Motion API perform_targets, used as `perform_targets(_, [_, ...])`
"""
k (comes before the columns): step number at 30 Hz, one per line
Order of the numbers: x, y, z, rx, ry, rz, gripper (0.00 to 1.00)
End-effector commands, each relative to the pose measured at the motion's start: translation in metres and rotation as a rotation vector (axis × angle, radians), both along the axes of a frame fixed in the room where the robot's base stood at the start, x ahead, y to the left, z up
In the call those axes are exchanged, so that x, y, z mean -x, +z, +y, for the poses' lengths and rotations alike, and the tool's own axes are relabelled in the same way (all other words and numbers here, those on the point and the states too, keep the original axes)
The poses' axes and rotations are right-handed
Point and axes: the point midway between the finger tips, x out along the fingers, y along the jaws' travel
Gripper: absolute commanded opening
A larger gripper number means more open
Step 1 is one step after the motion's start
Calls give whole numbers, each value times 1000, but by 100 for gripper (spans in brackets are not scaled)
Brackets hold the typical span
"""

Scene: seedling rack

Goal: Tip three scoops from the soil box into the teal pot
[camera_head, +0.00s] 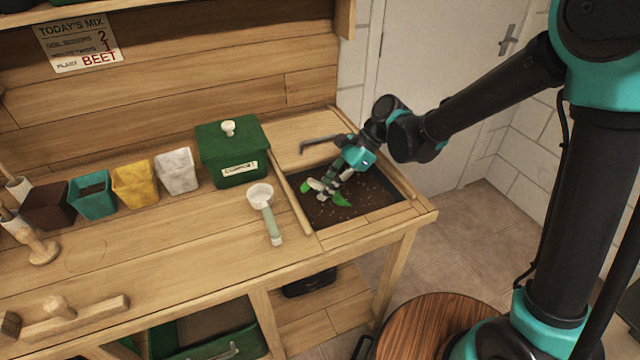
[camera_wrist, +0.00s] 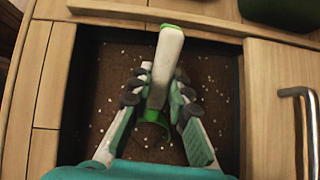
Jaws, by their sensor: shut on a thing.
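My gripper (camera_head: 327,188) is down inside the soil box (camera_head: 372,200). It is shut on the pale handle of a green scoop (camera_head: 341,199). In the wrist view the scoop (camera_wrist: 166,65) stands between the fingers, its handle end toward the top and its green bowl low over the soil. I cannot tell how much soil the bowl holds. The soil (camera_wrist: 95,110) is dark with white specks. The teal pot (camera_head: 93,197) stands on the bench at the left, between a brown pot and a yellow pot, with dark contents inside.
The brown pot (camera_head: 48,207), yellow pot (camera_head: 135,184) and white pot (camera_head: 177,172) line the bench. A green lidded box (camera_head: 233,152) and a white scoop with a green handle (camera_head: 263,208) lie between pots and soil box. A sign (camera_head: 78,44) shows 2, 1 and BEET.

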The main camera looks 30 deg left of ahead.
Motion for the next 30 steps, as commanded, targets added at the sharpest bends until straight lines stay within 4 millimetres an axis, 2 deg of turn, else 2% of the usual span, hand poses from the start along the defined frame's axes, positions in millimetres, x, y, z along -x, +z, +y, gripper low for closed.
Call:
perform_targets(8, [-14,-4,-14,60,0,-61,0])
perform_targets(17, [-6,-15,-7,277,7,-282,0])
perform_targets(30, [2,19,1,372,2,-379,0])
